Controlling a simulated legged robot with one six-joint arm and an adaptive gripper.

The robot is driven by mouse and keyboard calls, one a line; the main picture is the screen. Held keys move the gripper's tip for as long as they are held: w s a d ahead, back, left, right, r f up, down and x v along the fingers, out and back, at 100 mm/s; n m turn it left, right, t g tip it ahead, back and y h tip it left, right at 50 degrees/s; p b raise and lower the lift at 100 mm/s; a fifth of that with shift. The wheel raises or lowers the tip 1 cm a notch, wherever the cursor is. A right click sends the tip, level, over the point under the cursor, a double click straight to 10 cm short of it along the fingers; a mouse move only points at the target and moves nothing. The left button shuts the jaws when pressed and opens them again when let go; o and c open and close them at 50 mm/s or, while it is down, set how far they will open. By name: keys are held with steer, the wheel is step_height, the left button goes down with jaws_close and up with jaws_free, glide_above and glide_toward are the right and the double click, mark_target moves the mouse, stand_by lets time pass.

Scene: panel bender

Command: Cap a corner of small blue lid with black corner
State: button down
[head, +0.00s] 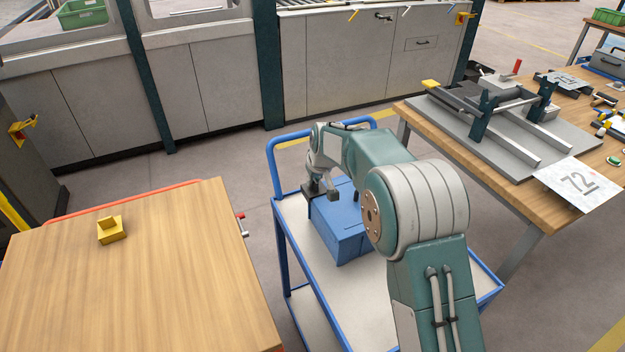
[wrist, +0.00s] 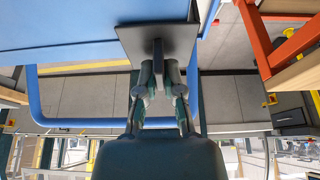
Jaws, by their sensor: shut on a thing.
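The small blue lid (head: 347,211) is the top of a blue box-shaped thing standing on the blue cart. My arm hides part of it. Its blue surface fills the top left of the wrist view (wrist: 60,25). My gripper (wrist: 158,82) is shut on the upright fin of the black corner (wrist: 180,40), a dark flat piece. The black corner overlaps the lid's corner in the wrist view.
A yellow corner piece (head: 111,231) lies on the wooden table (head: 170,290) at left. The blue cart (head: 283,225) has a bare pale top around the lid. A workbench (head: 520,215) with a fixture (head: 500,110) stands at right. Grey machine cabinets (head: 210,85) are behind.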

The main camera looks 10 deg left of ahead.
steer(key=shift+f, duration=0.2)
steer(key=c, duration=0.7)
jaws_free()
steer(key=v, duration=1.2)
steer(key=s+d+r+m+t+h, duration=0.1)
steer(key=s+d+r+m, duration=0.1)
steer(key=s+d+r, duration=0.45)
steer(key=s+d+r+m, duration=0.1)
steer(key=s+d+r, duration=0.2)
steer(key=s+d, duration=0.55)
steer(key=s+d+f+m, duration=0.2)
steer(key=s+d, duration=0.4)
steer(key=s, duration=0.3)
steer(key=s+d+f+m+t+h, duration=0.1)
steer(key=s+d+m, duration=0.1)
steer(key=s+d, duration=0.4)
steer(key=s, duration=0.4)
steer(key=shift+s+d+f+h, duration=0.25)
steer(key=shift+d+f+h, duration=0.05)
steer(key=shift+d+f, duration=0.1)
